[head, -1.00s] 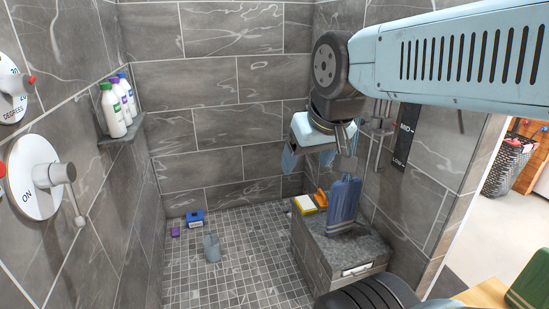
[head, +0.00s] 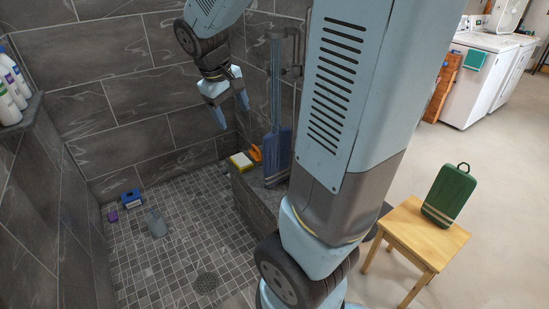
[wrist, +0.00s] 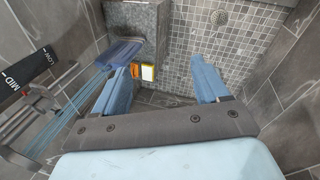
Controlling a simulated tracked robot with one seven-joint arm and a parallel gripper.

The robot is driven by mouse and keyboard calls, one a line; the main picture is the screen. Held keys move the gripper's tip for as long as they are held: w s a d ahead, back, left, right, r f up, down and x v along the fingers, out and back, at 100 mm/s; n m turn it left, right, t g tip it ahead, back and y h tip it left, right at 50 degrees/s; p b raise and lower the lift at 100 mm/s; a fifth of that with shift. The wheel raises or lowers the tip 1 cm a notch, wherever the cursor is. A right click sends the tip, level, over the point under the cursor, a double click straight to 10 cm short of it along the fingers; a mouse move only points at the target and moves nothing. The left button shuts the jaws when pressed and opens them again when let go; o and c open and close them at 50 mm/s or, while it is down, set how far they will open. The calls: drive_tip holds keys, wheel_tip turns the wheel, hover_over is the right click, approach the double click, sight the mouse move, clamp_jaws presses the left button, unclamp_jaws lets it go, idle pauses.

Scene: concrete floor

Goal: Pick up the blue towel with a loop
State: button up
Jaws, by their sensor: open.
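In the wrist view the towel (wrist: 123,54) shows at the upper left, beside and beyond the left finger. My gripper (head: 231,109) is open and empty, left of the towel and higher in the head view, apart from it. Both fingers of my gripper (wrist: 160,66) show in the wrist view, with bench and floor tiles between them.
A yellow and white sponge (head: 241,161) and an orange item (head: 255,153) lie by the towel. A shower rail rises behind it. A grey bottle (head: 156,223) and blue box (head: 130,196) are on the floor. A green item with a loop (head: 449,193) stands on a wooden stool (head: 407,235).

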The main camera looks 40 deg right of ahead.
drive_tip(key=w+d+f+n+g+h, duration=0.3)
drive_tip(key=w+d+f+h, duration=0.15)
drive_tip(key=w+f, duration=0.5)
drive_tip(key=n+h, duration=0.7)
approach(265, 167)
drive_tip(key=s+a+r, duration=0.2)
drive_tip(key=s+r, duration=0.3)
drive_tip(key=r, duration=0.5)
wheel_tip(265, 167, down, 13)
drive_tip(key=w+d+n+t+h, duration=0.3)
drive_tip(key=n+t, duration=0.2)
drive_tip(key=n, duration=0.3)
drive_tip(key=d, duration=0.8)
drive_tip(key=shift+w+d, duration=0.25)
drive_tip(key=shift+w, duration=0.15)
drive_tip(key=shift+w+d+f, duration=0.1)
drive_tip(key=shift+w+d, duration=0.05)
drive_tip(key=shift+d, duration=1.1)
drive_tip(key=shift+w+d+f, duration=0.15)
drive_tip(key=shift+d, duration=1.15)
drive_tip(key=shift+c, duration=0.2)
clamp_jaws()
